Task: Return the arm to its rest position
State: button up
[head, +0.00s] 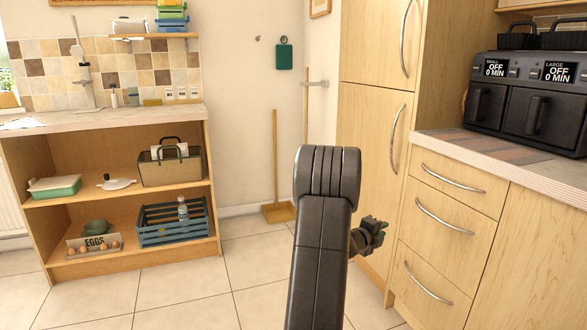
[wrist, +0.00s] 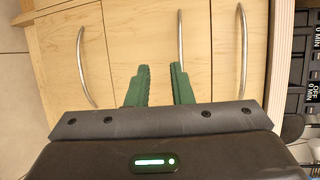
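My gripper (head: 374,226) shows in the head view just right of my dark arm, in front of the light wood drawers. Part of it is hidden behind the arm. In the wrist view, the two green fingers of my gripper (wrist: 160,68) stand apart with nothing between them. Behind them are wood drawer fronts with curved metal handles. The fingers appear to touch nothing. No mug can be made out in either view.
The drawer cabinet (head: 452,222) stands right of my arm, with a dark double-drawer appliance (head: 530,98) on its counter. A tall cupboard (head: 372,140) is behind. An open shelf unit (head: 110,190) stands left. The tiled floor (head: 195,292) between is clear.

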jog(key=w+a+p+v, duration=0.1)
jog(key=v, duration=0.8)
jog(key=w+a+f+p+v, duration=0.1)
jog(key=v, duration=0.9)
jog(key=shift+a+p, duration=0.35)
